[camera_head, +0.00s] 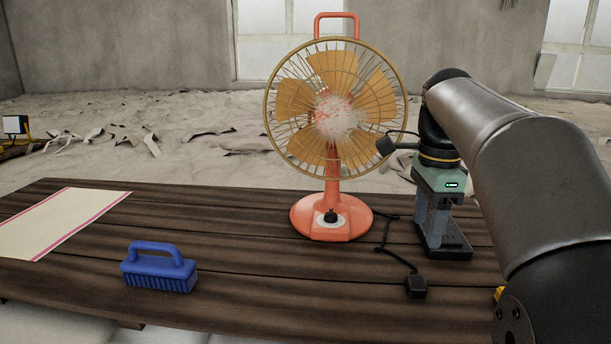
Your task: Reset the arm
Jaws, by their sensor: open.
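My arm comes in from the right side of the head view. My gripper (443,246) points down at the right part of the wooden table (255,285), close to its surface. It is open, and I see nothing held in it. Whether the fingertips touch the table, I cannot tell. A cream cloth with pink stripes (55,222) lies flat at the table's left end, far from my gripper. The picture's left edge cuts it off.
An orange fan (333,190) stands just left of my gripper. Its dark cord and plug (415,286) lie on the table before my gripper. A blue brush (158,268) lies at the front left. The table between brush and plug is clear.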

